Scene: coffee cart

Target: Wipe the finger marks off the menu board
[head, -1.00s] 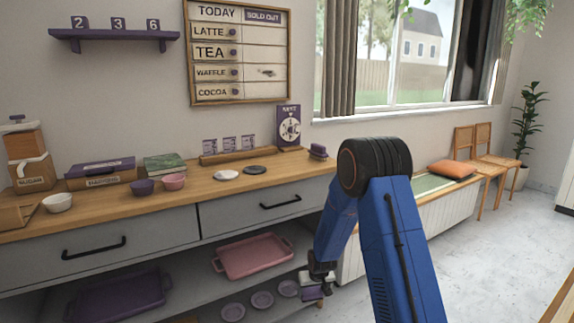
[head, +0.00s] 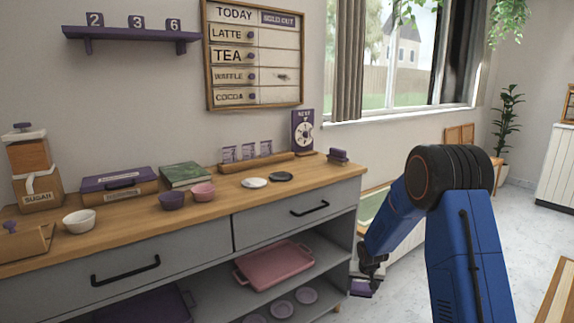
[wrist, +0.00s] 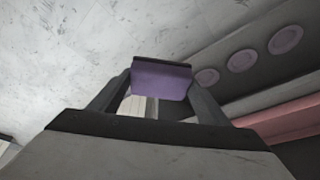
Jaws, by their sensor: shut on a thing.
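The menu board (head: 208,62) hangs on the wall at upper middle, with the heading TODAY, a SOLD OUT column and rows LATTE, TEA, WAFFLE and COCOA. A dark smudge (head: 283,77) shows in the right column of the WAFFLE row. My gripper (head: 368,272) hangs low, right of the counter's end and well below the board. It is shut on a purple block (head: 361,288) with a dark edge. In the wrist view, the purple block (wrist: 161,80) sits between the two fingers (wrist: 160,88). Its far face is hidden.
The wooden counter (head: 225,205) runs below the board.

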